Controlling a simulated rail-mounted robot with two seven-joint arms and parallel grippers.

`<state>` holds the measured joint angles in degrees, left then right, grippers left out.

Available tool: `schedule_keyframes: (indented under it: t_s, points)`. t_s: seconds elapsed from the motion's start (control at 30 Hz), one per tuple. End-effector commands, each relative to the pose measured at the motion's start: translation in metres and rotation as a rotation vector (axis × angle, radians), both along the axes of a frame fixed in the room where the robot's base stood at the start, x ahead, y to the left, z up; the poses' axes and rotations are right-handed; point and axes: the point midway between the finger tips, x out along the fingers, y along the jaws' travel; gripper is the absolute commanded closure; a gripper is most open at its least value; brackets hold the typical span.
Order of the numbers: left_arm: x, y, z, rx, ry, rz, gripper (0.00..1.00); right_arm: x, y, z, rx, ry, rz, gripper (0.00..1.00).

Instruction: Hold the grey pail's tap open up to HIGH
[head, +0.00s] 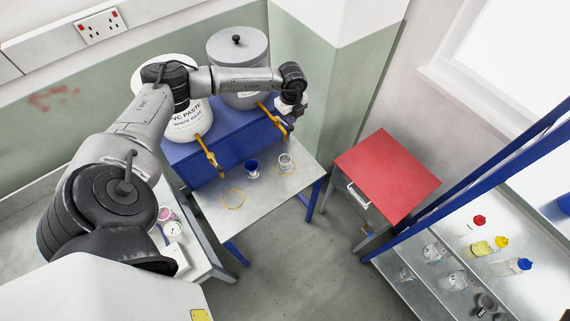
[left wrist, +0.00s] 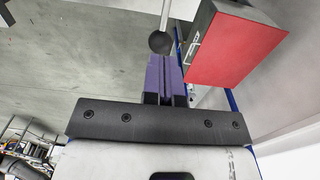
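The grey pail (head: 228,82), with a grey lid and black knob, stands on the blue bench at the back. Its yellow tap (head: 268,112) sticks out at the front, partly hidden by my left gripper (head: 287,128). In the left wrist view the purple fingers (left wrist: 167,80) lie close together with nothing seen between them. A black ball on a thin grey rod (left wrist: 160,42) shows just past the fingertips; I cannot tell whether they touch. A clear jar (head: 286,162) stands on the metal table below the tap. No HIGH mark can be read. My right gripper is out of view.
A white PVC paste pail (head: 188,122) with its own yellow tap (head: 208,155) stands left of the grey pail. A red-topped cabinet (head: 388,175) stands to the right.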

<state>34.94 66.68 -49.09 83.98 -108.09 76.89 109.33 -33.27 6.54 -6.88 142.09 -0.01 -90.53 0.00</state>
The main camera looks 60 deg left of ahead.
Motion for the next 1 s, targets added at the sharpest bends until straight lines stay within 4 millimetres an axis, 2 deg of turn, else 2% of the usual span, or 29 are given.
schedule_keyframes:
  t_s: [0.27, 1.0]
  points:
    - [0.000, 0.000, -0.007, 0.000, 0.000, 0.000, 1.00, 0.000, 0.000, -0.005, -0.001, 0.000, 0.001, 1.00]
    - [0.000, 0.000, -0.042, 0.000, 0.001, 0.001, 1.00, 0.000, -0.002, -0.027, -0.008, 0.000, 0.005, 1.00]
